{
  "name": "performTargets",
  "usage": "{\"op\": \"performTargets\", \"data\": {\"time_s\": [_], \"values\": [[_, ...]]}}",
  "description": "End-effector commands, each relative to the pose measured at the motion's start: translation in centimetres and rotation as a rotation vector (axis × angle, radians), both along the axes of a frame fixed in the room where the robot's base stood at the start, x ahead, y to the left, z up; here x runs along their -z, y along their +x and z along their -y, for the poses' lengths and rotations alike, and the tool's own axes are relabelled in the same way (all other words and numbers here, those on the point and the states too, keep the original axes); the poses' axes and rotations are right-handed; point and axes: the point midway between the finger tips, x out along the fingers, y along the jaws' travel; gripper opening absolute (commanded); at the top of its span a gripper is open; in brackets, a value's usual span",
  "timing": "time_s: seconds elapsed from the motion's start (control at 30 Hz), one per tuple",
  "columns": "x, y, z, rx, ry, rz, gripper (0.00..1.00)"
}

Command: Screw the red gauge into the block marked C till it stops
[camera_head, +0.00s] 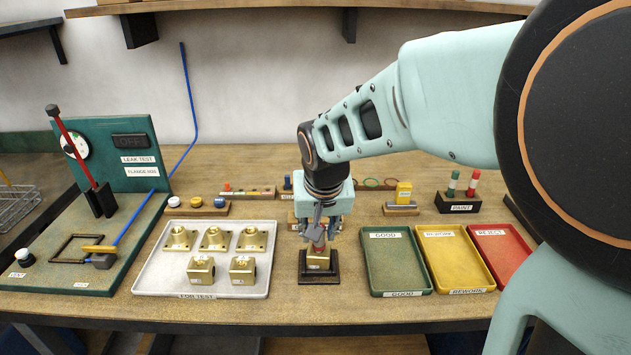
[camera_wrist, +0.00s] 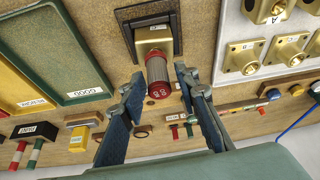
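A brass block (camera_head: 318,262) sits in a black holder (camera_head: 320,280) at the front middle of the bench. Its letter is too small to read. The red gauge (camera_wrist: 158,78), a cylinder with a grey ribbed band, stands on the block (camera_wrist: 153,38) in the wrist view. How deep it is seated cannot be told. In the head view the gauge is partly hidden by my gripper (camera_head: 318,232), which is straight above it. In the wrist view the fingers of my gripper (camera_wrist: 159,76) are apart on either side of the gauge, with a gap visible at each side.
A white tray (camera_head: 150,272) with several brass parts lies to the left. Green (camera_head: 392,240), yellow (camera_head: 455,240) and red (camera_head: 498,237) trays lie to the right. A leak test stand (camera_head: 120,150) is at far left. Racks with small parts stand behind.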

Motion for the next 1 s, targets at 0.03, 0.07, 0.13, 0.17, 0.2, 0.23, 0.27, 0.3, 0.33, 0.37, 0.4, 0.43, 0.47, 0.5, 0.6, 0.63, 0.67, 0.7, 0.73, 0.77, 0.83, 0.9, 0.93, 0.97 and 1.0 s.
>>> {"op": "performTargets", "data": {"time_s": [0.03,0.07,0.13,0.17,0.2,0.23,0.27,0.3,0.33,0.37,0.4,0.43,0.47,0.5,0.6,0.63,0.67,0.7,0.73,0.77,0.83,0.9,0.93,0.97,1.0], "values": [[-0.22,-0.01,0.12,-0.025,0.0,-0.001,0.29],[-0.24,0.02,0.1,-0.044,0.001,0.0,0.29],[-0.18,0.0,0.06,-0.088,0.0,-0.001,0.29],[-0.17,0.01,0.08,-0.106,0.0,-0.001,0.29],[-0.18,0.02,0.07,-0.129,0.002,-0.001,0.29],[-0.18,0.03,0.07,-0.147,0.001,0.0,0.29],[-0.18,0.03,0.05,-0.165,0.001,0.001,0.29],[-0.07,0.03,0.07,-0.19,0.001,0.001,0.29],[-0.03,0.03,0.07,-0.206,0.001,0.0,0.29],[-0.02,0.04,0.09,-0.224,0.001,0.0,0.29],[-0.03,0.03,0.05,-0.247,0.001,0.0,0.29],[-0.04,0.04,0.06,-0.264,0.001,0.001,0.29],[-0.05,0.05,0.06,-0.282,0.002,0.002,0.29],[0.1,0.07,0.08,-0.307,0.001,0.001,0.29],[0.12,0.06,0.04,-0.369,0.001,0.001,0.29],[0.11,0.07,0.03,-0.387,0.002,0.002,0.29],[0.18,0.09,0.02,-0.406,0.001,0.002,0.29],[0.25,0.06,0.0,-0.433,0.0,0.001,0.29],[0.24,0.03,-0.03,-0.448,0.001,0.0,0.29],[0.21,0.04,-0.02,-0.463,0.0,0.001,0.29],[0.12,0.05,-0.06,-0.488,0.001,0.002,0.29],[0.04,0.02,-0.1,-0.501,0.0,0.001,0.29],[0.01,0.01,-0.11,-0.504,0.0,0.001,0.29],[0.0,0.01,-0.12,-0.505,-0.001,0.001,0.29],[-0.02,0.01,-0.12,-0.505,-0.001,0.001,0.29]]}}
